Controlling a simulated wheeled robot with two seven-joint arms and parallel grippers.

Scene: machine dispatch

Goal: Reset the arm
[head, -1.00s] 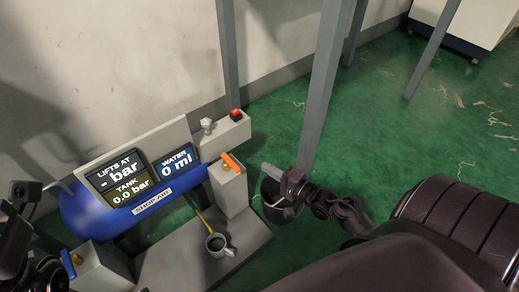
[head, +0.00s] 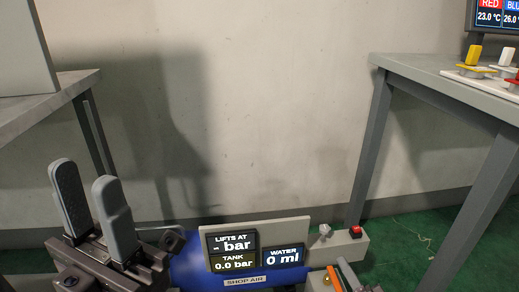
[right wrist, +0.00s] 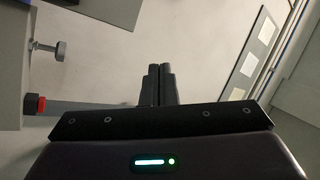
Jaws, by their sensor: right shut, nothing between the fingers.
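My left gripper (head: 86,176) stands at the lower left of the head view, its two grey fingers pointing up with a gap between them. It is open and empty. My right gripper (right wrist: 159,70) shows in the right wrist view with its two dark fingers together and nothing between them. The blue shop-air tank (head: 190,270) stands at the bottom of the head view, beside the left gripper. Its panel (head: 285,229) reads "- bar", tank 0.0 bar and water 0 ml. An orange lever (head: 333,279) shows at the bottom edge, partly cut off.
A grey table (head: 425,72) with coloured blocks and a temperature display (head: 496,14) stands at the right. Another table (head: 45,105) stands at the left. A red button (head: 355,231) and a pale knob (head: 325,230) sit behind the lever. The wall between the tables is bare.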

